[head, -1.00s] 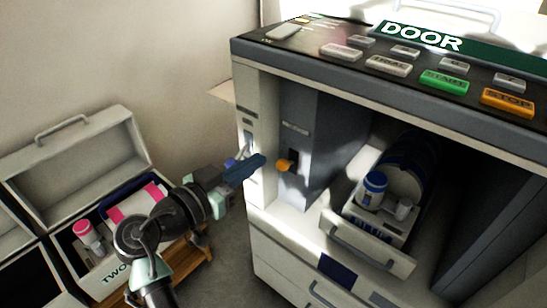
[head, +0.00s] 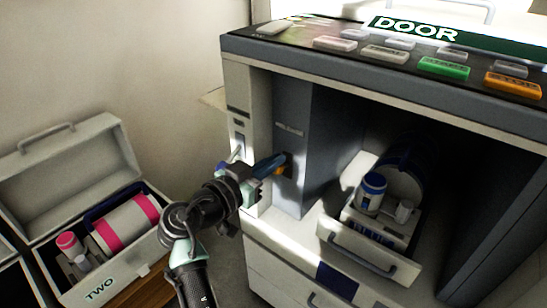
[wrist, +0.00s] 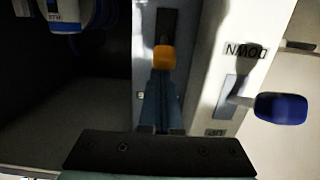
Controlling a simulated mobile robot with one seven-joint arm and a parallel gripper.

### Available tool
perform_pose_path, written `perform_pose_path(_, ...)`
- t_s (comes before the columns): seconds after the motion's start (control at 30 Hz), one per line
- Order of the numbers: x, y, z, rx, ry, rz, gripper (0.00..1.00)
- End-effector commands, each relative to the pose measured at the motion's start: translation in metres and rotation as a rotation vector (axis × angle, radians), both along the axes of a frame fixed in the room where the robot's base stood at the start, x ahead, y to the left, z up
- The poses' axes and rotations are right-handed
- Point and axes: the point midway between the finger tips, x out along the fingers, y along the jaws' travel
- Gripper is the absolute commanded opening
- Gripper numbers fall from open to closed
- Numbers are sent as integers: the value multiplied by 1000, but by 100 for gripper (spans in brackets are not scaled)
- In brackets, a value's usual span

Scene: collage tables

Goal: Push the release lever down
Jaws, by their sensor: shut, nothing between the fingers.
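An orange-knobbed lever (head: 279,170) sits in a dark slot on the grey inner panel of the machine. In the wrist view its orange knob (wrist: 164,57) lies just past my fingertips. My gripper (head: 284,158) is shut and empty, with its blue fingertips at the knob's upper side; I cannot tell whether they touch. The shut fingers also show in the wrist view (wrist: 161,76). A second lever with a blue knob (wrist: 281,108) is on the pale front panel beside it, between inverted DOWN and UP labels; in the head view it is partly hidden by my wrist.
An open drawer (head: 360,248) holding a blue-capped bottle (head: 371,191) stands right of the grey panel. The button console (head: 390,55) overhangs above. An open case marked TWO (head: 125,282) is at lower left. The pale front panel stands close beside my fingers.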

Motion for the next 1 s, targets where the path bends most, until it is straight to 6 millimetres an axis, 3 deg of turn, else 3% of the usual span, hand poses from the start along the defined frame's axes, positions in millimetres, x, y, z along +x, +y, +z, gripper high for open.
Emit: perform_pose_path(1.0,-3,3,-7,-50,-70,1,0)
